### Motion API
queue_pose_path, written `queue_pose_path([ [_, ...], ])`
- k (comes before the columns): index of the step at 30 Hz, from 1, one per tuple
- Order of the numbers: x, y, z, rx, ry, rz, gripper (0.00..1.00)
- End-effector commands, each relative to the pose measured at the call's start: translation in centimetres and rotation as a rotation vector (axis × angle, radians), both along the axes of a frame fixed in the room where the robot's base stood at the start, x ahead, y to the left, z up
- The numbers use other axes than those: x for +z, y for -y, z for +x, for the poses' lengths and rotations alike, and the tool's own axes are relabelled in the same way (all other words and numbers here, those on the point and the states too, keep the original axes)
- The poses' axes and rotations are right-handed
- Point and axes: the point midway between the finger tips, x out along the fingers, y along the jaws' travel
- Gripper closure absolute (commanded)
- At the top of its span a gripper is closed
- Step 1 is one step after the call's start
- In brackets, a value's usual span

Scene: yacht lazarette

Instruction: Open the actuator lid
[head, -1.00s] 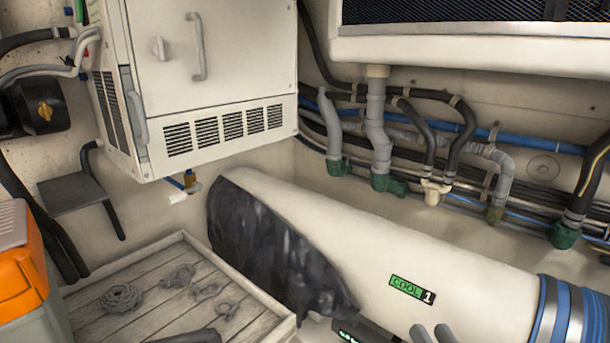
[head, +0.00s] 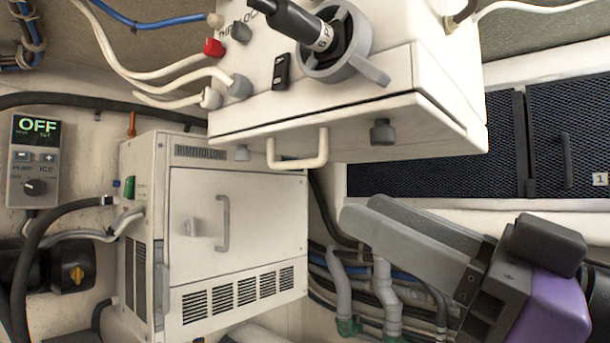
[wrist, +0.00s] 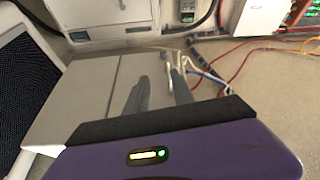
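A white box (head: 330,90) hangs overhead in the head view. Its front-lower panel (head: 350,134) carries a pale bar handle (head: 297,150) and is set off by a dark seam; it looks shut. I read no label naming it the actuator lid. A grey round collar with a lever (head: 350,68) sits on the box's upper face, with a black plug in it. My gripper (head: 358,209) is below and right of the handle, apart from it. In the wrist view its two grey fingers (wrist: 160,84) stand apart with nothing between them.
A white cabinet (head: 230,230) with a grey handle stands at lower left. A controller (head: 35,155) reading OFF is at the far left. Cables enter the box's left side. Pipes (head: 385,285) run behind my gripper. Dark mesh panels (head: 435,150) are at the right.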

Motion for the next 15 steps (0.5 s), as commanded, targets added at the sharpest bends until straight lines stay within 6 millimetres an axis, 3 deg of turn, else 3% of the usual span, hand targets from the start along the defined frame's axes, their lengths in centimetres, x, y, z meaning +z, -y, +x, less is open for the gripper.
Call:
queue_pose_path([
  [6, 1.9, -0.7, -1.0, 0.025, 0.036, -0.029, 0.7],
  [15, 3.6, -3.9, 1.1, 0.026, 0.034, -0.026, 0.7],
])
